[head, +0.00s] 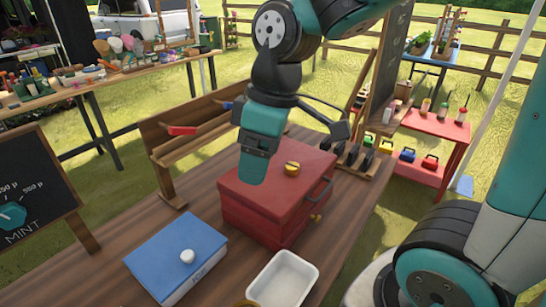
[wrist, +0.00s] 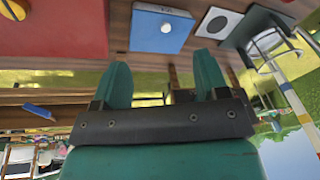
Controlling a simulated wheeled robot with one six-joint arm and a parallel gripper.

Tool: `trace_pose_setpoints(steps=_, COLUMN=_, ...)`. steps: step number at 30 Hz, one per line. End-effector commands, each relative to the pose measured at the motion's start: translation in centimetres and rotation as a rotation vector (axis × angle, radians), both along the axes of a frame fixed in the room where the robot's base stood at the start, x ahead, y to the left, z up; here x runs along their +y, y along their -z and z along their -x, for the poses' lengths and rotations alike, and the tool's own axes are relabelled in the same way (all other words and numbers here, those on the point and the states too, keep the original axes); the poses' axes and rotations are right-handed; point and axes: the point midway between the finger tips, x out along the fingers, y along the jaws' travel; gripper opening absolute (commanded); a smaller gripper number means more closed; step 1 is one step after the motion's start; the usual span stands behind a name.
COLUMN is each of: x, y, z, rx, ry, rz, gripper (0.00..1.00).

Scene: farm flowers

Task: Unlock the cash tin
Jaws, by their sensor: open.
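A red metal box (head: 275,195), which looks like the cash tin, stands on the wooden table. A round brass knob (head: 292,168) is on its lid, and a dark handle and a small brass piece (head: 316,217), perhaps a key or lock, are on its right side. The red box (wrist: 55,25) also shows at the upper left of the wrist view. My gripper (head: 252,175) is above the left back part of the lid, left of the knob. In the wrist view my gripper (wrist: 163,75) is open with nothing between its fingers. Contact with the lid cannot be told.
A blue box (head: 178,256) with a white knob stands left of the red box. A white tray (head: 283,279) lies in front. A wooden rack (head: 185,140) with red and blue handles stands behind. Bare table (head: 95,270) lies at the left.

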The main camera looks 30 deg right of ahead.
Motion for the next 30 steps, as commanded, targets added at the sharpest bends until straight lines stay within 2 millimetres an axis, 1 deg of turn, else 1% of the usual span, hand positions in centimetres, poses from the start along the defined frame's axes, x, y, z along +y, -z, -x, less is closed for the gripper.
trace_pose_setpoints(steps=1, x=-2.4, y=-0.9, z=-2.9, rx=-0.01, ry=-0.034, rz=0.044, gripper=0.67)
trace_pose_setpoints(steps=2, x=-3.8, y=-1.1, z=-4.4, rx=-0.017, ry=-0.065, rz=0.071, gripper=0.67)
trace_pose_setpoints(steps=3, x=-5.7, y=-1.3, z=-6.2, rx=-0.018, ry=-0.107, rz=0.103, gripper=0.67)
trace_pose_setpoints(steps=5, x=-8.6, y=-1.5, z=-8.4, rx=-0.016, ry=-0.166, rz=0.146, gripper=0.67)
trace_pose_setpoints(steps=6, x=-10.4, y=-1.5, z=-9.6, rx=-0.013, ry=-0.202, rz=0.169, gripper=0.67)
trace_pose_setpoints(steps=9, x=-14.0, y=-1.5, z=-11.6, rx=0.003, ry=-0.274, rz=0.21, gripper=0.67)
trace_pose_setpoints(steps=12, x=-16.2, y=-1.4, z=-12.6, rx=0.015, ry=-0.32, rz=0.229, gripper=0.67)
trace_pose_setpoints(steps=14, x=-16.8, y=-1.1, z=-12.8, rx=0.019, ry=-0.335, rz=0.233, gripper=0.67)
trace_pose_setpoints(steps=16, x=-17.1, y=-0.5, z=-12.9, rx=0.02, ry=-0.344, rz=0.235, gripper=0.67)
trace_pose_setpoints(steps=20, x=-17.0, y=1.6, z=-12.8, rx=0.023, ry=-0.345, rz=0.234, gripper=0.67)
trace_pose_setpoints(steps=30, x=-17.0, y=9.4, z=-12.7, rx=0.024, ry=-0.345, rz=0.233, gripper=0.67)
